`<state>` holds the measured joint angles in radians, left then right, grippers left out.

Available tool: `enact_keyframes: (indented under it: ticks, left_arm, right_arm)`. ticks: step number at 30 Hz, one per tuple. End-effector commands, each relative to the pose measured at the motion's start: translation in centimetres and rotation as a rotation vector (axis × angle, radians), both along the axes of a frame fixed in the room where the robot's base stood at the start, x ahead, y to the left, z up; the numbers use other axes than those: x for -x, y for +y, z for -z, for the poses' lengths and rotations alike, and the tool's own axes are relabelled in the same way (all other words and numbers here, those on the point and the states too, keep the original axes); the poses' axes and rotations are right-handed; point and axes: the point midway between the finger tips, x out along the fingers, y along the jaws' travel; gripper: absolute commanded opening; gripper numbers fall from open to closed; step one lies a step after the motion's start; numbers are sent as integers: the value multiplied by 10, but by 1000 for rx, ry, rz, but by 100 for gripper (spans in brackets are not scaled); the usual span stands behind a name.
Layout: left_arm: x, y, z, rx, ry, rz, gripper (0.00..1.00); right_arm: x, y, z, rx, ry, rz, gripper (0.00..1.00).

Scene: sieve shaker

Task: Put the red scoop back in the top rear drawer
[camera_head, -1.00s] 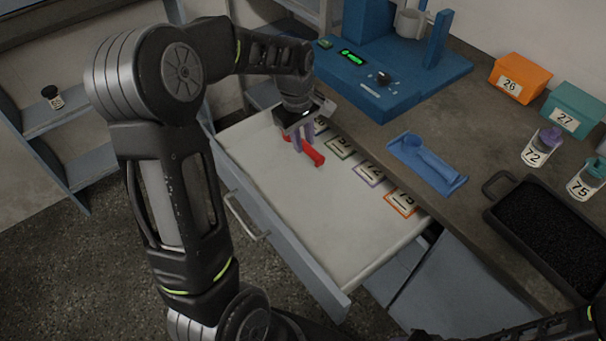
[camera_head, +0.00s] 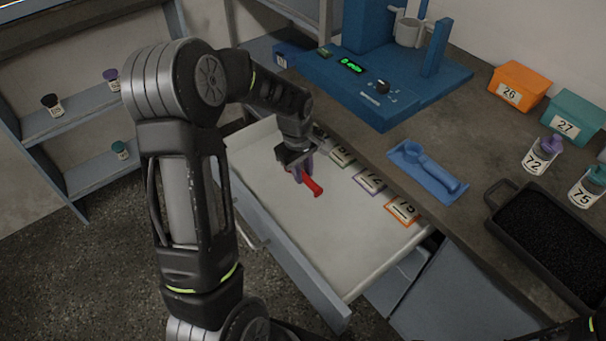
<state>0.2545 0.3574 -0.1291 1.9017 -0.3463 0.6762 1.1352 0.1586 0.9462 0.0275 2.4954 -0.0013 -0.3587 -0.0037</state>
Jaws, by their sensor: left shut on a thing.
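The red scoop (camera_head: 313,187) is in my left gripper (camera_head: 301,172), inside the open drawer's outline. Its red handle sticks out toward the lower right; the rest is hidden by the fingers. My left gripper points down and is shut on the scoop. I cannot tell whether the scoop touches the drawer floor. The drawer (camera_head: 345,235) is pulled out below the counter, with a white inside and a handle on its front. My right gripper is not in view; only a bit of dark arm shows at the lower right corner.
Several numbered labels (camera_head: 370,180) lie along the drawer's counter side. On the counter are a blue shaker machine (camera_head: 400,95), a blue scoop in a blue tray (camera_head: 428,172), a black tray (camera_head: 550,235), orange (camera_head: 520,85) and teal bins (camera_head: 572,118), and jars (camera_head: 541,152). Shelves stand left.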

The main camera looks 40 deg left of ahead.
Motion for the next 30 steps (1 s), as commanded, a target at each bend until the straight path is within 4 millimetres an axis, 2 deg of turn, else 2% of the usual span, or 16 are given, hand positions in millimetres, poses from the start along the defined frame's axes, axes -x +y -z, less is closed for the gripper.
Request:
enact_keyframes:
  ticks: [3,14,15,21,23,30]
  left_arm:
    - [0,0,12,1,0,-1,0]
    - [0,0,16,0,0,0,0]
    - [0,0,15,0,0,0,24]
    - [0,0,14,0,0,0,40]
    - [0,0,14,0,0,0,43]
    - [0,0,13,0,-1,0,43]
  right_arm:
    - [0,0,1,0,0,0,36]
    - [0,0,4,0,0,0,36]
    - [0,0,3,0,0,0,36]
    - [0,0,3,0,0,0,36]
    - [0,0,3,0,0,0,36]
    - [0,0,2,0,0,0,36]
